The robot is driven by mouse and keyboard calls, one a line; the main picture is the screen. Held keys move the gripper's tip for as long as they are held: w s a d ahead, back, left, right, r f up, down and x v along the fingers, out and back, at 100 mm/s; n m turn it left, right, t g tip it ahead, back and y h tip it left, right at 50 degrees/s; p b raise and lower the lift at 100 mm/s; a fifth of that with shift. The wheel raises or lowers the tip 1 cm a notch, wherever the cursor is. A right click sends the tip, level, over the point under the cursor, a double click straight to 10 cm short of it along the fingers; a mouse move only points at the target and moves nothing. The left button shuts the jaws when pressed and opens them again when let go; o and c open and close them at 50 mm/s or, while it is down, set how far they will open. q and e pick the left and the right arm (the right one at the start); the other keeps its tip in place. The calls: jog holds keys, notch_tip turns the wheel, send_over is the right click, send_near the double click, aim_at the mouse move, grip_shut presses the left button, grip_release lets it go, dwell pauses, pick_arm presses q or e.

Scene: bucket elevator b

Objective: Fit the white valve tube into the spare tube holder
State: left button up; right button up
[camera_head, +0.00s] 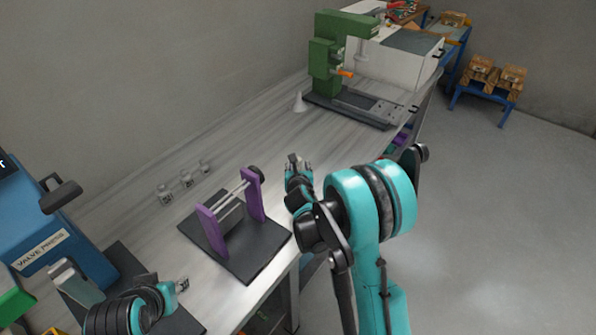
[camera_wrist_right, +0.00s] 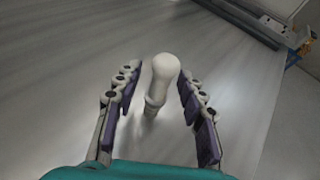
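In the right wrist view, a white tube-like piece (camera_wrist_right: 163,72) with a rounded, wider end lies between the two finger rows of my right gripper (camera_wrist_right: 158,82). The fingers are spread, with small gaps visible beside it. In the head view my right gripper (camera_head: 297,164) is over the table, right of a purple stand (camera_head: 210,230) with thin rods on a dark base; I cannot tell whether that stand is the spare tube holder. The white piece cannot be made out there. My left gripper (camera_head: 181,285) is low at the left; its finger gap is too small to judge.
A white cone (camera_head: 298,102) stands left of the green press (camera_head: 326,65). Small clear pieces (camera_head: 187,180) stand near the wall. The blue valve press (camera_head: 45,235) is at the left. The grey table (camera_head: 265,125) is clear between the cone and the purple stand.

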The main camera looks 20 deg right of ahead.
grip_shut()
